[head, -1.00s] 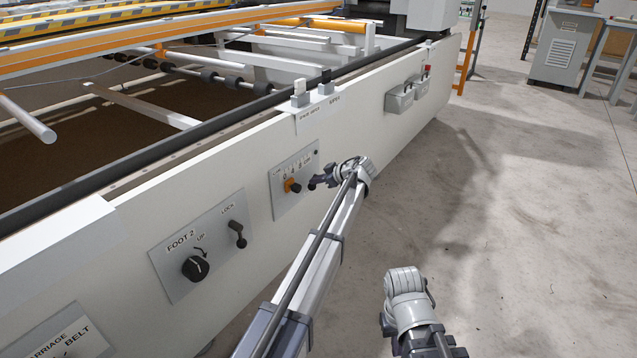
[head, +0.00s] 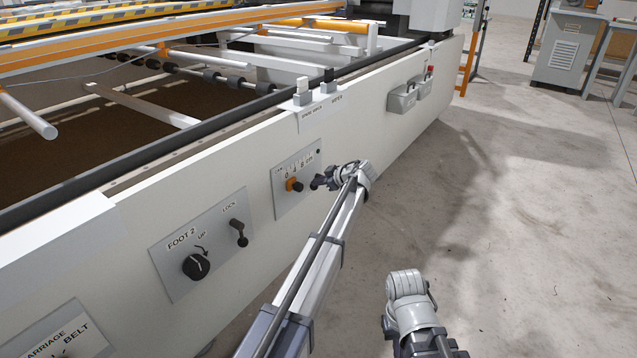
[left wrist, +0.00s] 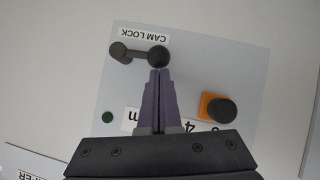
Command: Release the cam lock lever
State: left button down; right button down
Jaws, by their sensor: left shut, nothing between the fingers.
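The cam lock lever (left wrist: 137,55) is on a grey control plate (left wrist: 240,65) and shows in the left wrist view, under an upside-down label reading CAM LOCK. It has a round dark pivot at picture left and a dark ball knob (left wrist: 158,57) at picture right. The arm between them lies nearly level in that view. My left gripper (left wrist: 159,74) is shut and empty, its purple fingertips right at the ball's edge; I cannot tell if they touch. In the head view my left gripper (head: 318,183) is at the plate (head: 283,205) and hides the lever.
An orange-based black knob (head: 294,184) sits beside the lever on the same plate, with a small green lamp (head: 318,151). Nearer is the FOOT 2 panel (head: 172,285) with a knob and a LOCK lever (head: 238,231). The floor (head: 530,230) to the right is clear.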

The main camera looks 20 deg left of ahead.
pick_arm(q)
notch_tip(320, 180, down, 10)
jog(key=w+n+t+b, duration=0.2)
jog(key=b, duration=0.9)
jog(key=shift+w+d, duration=0.15)
jog(key=shift+d, duration=0.3)
jog(key=shift+w, duration=0.1)
dwell(1.6)
